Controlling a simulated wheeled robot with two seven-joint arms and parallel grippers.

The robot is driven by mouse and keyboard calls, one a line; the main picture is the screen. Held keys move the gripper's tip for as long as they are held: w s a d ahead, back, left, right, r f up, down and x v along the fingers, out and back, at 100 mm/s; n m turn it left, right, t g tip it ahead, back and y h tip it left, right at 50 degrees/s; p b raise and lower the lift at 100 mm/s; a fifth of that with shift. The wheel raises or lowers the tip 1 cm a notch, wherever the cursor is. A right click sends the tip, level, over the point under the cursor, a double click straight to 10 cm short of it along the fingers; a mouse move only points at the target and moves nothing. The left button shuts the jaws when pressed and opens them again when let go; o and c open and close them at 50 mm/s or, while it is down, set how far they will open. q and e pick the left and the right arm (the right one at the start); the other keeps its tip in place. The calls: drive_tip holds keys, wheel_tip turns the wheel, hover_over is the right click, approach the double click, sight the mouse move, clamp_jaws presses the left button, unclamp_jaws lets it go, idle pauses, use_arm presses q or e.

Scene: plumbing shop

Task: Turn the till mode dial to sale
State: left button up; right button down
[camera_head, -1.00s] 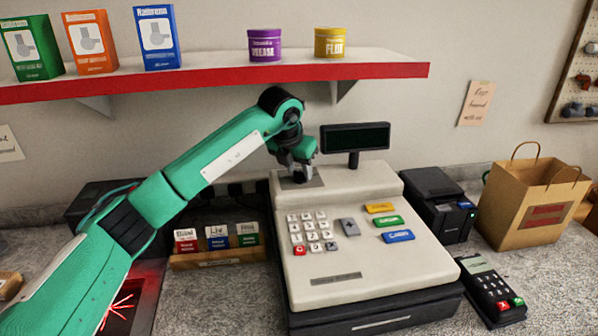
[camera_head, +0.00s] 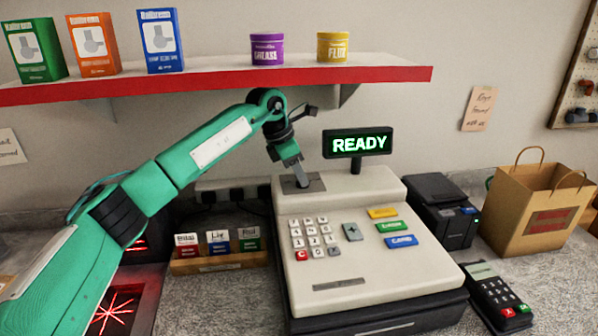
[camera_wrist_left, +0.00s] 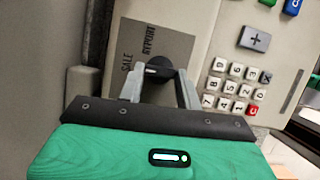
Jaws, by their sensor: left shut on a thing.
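The till (camera_head: 350,255) stands on the counter, and its display (camera_head: 358,143) is lit with READY in green. A grey label plate (camera_head: 303,184) lies on the till's upper left. In the left wrist view the plate (camera_wrist_left: 160,42) reads SALE and REPORT. The black mode dial (camera_wrist_left: 158,68) sits on it with a pale mark on its face. My left gripper (camera_wrist_left: 158,88) is shut on the dial, one finger on each side. In the head view my left gripper (camera_head: 299,176) reaches down onto the plate and hides most of the dial. My right gripper is not in view.
A red-edged shelf (camera_head: 215,80) with boxes and tins hangs above the arm. A black printer (camera_head: 443,212), a paper bag (camera_head: 540,208) and a card terminal (camera_head: 497,294) stand right of the till. A small card rack (camera_head: 219,263) stands to its left.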

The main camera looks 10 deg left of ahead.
use_arm(q)
drive_tip(key=shift+m, duration=0.3)
drive_tip(key=o, duration=0.8)
drive_tip(key=shift+c, duration=0.2)
drive_tip(key=shift+o, duration=1.1)
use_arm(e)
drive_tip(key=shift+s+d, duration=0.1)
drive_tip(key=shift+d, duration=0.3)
